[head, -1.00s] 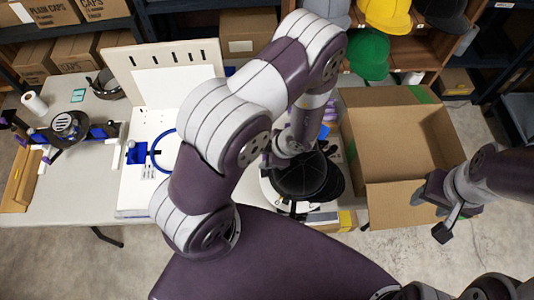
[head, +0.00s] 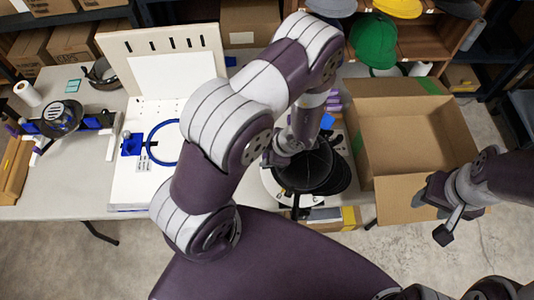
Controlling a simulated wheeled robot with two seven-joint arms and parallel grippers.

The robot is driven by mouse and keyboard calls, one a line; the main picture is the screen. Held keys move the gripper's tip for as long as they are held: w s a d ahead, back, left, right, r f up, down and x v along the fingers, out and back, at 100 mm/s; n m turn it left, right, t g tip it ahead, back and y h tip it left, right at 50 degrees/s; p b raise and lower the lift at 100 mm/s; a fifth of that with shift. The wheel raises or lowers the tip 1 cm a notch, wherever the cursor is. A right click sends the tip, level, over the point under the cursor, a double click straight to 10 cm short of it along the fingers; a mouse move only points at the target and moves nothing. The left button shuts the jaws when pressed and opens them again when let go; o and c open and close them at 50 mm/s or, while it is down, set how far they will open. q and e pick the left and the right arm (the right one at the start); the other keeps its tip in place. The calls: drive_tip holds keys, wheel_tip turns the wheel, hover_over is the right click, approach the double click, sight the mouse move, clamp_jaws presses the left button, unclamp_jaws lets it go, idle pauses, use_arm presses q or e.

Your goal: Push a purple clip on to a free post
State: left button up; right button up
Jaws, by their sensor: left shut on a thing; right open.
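My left gripper (head: 282,158) is mostly hidden by its own arm and is shut on a black cap (head: 318,170) at its rim. The cap is tilted, over a white round stand (head: 268,188). Small purple pieces (head: 333,103) lie just behind the arm, too small to tell whether they are clips. Another small purple piece shows at the far left (head: 10,130). I cannot make out a free post. My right gripper (head: 434,216) is open and empty in front of the cardboard box.
An open cardboard box (head: 365,165) stands at the right. A white board (head: 175,75) with a blue hoop (head: 150,140) is on the table, left of my arm. A dark machine part (head: 62,118) and a white roll (head: 27,94) stand further left. Shelves with caps (head: 374,42) are behind.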

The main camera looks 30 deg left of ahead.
use_arm(q)
drive_tip(key=shift+p, duration=0.3)
idle(0.5)
drive_tip(key=o, duration=1.1)
